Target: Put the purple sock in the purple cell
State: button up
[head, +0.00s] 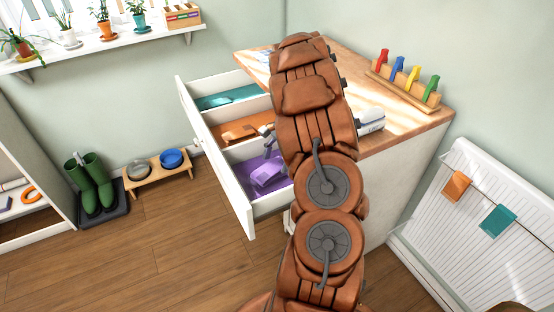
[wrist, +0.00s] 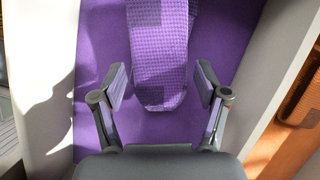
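The purple sock (wrist: 160,45) is a waffle-textured strip lying in the purple cell (wrist: 100,40) of the open drawer. In the head view the sock (head: 267,172) is inside the nearest cell (head: 245,188), partly beside my arm. My gripper (wrist: 163,83) is open above the sock in the wrist view. One finger is on each side of the sock's near end, with gaps between, and nothing is held. In the head view my gripper is mostly hidden by my arm.
The drawer (head: 222,165) also has an orange cell with an orange item (head: 238,131) and a teal cell (head: 225,98). Drawer walls stand close around my gripper. A wooden worktop (head: 400,125) holds a rack of coloured pegs. Orange and teal cloths hang on the radiator (head: 470,240).

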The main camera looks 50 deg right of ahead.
jog(key=shift+o, duration=0.7)
jog(key=v, duration=1.2)
